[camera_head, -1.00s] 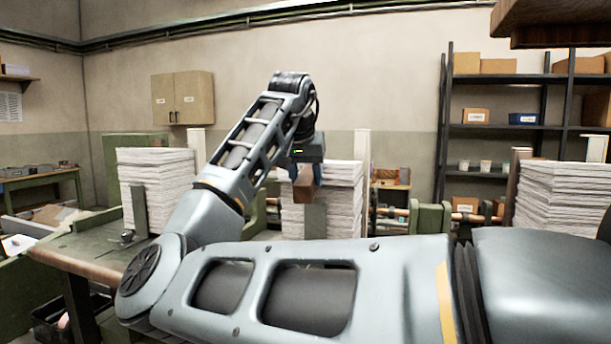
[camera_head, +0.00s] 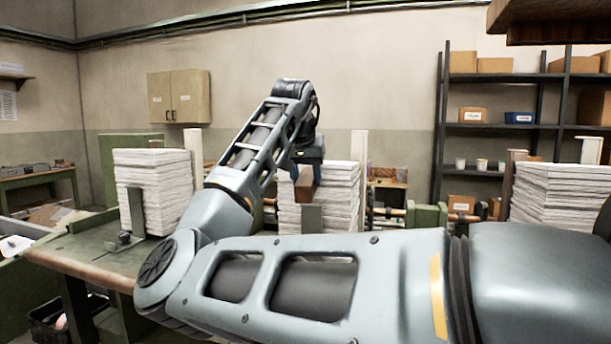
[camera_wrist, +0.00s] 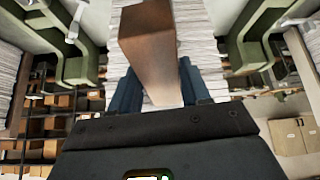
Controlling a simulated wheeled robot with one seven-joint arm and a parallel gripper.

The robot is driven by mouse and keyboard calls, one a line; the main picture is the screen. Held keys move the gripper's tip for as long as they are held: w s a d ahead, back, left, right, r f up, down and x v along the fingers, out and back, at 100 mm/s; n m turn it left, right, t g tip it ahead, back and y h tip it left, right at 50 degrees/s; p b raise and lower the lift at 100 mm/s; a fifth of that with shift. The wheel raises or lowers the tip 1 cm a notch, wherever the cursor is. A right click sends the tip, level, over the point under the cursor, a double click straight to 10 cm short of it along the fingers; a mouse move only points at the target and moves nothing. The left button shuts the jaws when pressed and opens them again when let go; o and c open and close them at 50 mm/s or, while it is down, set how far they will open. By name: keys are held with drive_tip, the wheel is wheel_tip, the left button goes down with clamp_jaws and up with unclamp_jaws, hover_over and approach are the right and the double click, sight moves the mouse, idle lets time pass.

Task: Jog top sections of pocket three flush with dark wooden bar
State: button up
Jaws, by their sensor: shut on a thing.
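My gripper (camera_head: 306,158) is shut on the dark wooden bar (camera_head: 304,186). In the wrist view the bar (camera_wrist: 148,45) sits between the blue fingers of my gripper (camera_wrist: 160,90), its brown end pointing away from the palm. The bar is at the upper front of the middle paper stack (camera_head: 342,200), whose layered edges also show in the wrist view (camera_wrist: 192,28). Whether the bar touches the sheets cannot be told. A green upright plate (camera_head: 312,218) stands before this stack. No label shows which pocket is number three.
Another paper stack (camera_head: 152,192) stands left on the green bench (camera_head: 95,250), and a third stack (camera_head: 560,200) is at the right. Pale posts (camera_head: 359,155) rise beside the stacks. Dark shelving (camera_head: 500,130) and a wall cabinet (camera_head: 179,96) are behind. My arm hides the lower middle.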

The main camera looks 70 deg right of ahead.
sight(301, 183)
drive_tip(key=shift+s+a+r+p, duration=0.1)
drive_tip(key=shift+a+r+p, duration=0.3)
drive_tip(key=shift+a, duration=0.6)
drive_tip(key=shift+s+a+r+p, duration=0.1)
drive_tip(key=shift+a+r+p, duration=0.25)
drive_tip(key=shift+a, duration=0.6)
drive_tip(key=shift+s+a+r+p, duration=0.1)
drive_tip(key=shift+a+r+p, duration=0.3)
drive_tip(key=shift+a, duration=0.6)
drive_tip(key=shift+f, duration=0.15)
